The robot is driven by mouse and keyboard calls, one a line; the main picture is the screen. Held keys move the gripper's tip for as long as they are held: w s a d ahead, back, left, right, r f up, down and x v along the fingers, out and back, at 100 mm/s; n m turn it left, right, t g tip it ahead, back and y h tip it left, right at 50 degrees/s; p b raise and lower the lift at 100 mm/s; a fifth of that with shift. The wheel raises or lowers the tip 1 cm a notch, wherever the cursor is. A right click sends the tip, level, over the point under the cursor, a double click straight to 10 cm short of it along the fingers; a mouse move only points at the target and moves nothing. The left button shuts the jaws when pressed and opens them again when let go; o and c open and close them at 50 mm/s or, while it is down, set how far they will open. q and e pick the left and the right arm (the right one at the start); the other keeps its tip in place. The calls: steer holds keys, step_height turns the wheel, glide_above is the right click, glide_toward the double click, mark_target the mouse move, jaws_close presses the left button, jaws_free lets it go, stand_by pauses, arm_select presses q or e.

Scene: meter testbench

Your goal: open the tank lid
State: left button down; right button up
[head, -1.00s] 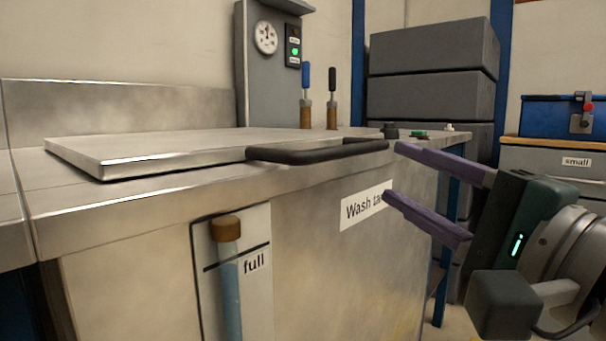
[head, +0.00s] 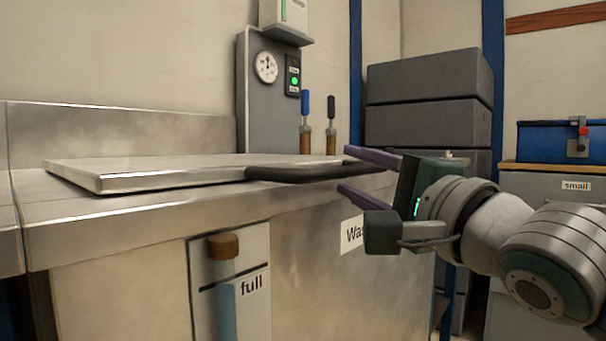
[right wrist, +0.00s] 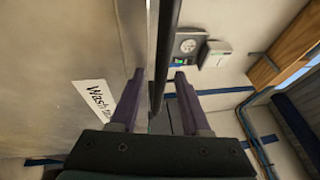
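The tank lid (head: 150,172) is a flat metal plate lying closed on the steel wash tank (head: 320,250). Its black bar handle (head: 300,174) sticks out at the lid's front right edge. My right gripper (head: 345,170) is open at the right part of the handle, one finger above and one below its level. In the right wrist view the handle (right wrist: 167,50) runs between the two open purple fingers, with a gap to each visible. My right gripper covers part of the "Wash" label (head: 351,235). My left gripper is not in view.
A panel with a gauge (head: 265,67) and a green light stands behind the tank. Two handled tools, one blue (head: 304,105) and one black (head: 331,108), stand beside it. Grey boxes (head: 430,75) are stacked at the back right. A "full" sight tube (head: 223,280) is on the tank front.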

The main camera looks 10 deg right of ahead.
jaws_close()
stand_by(1.2)
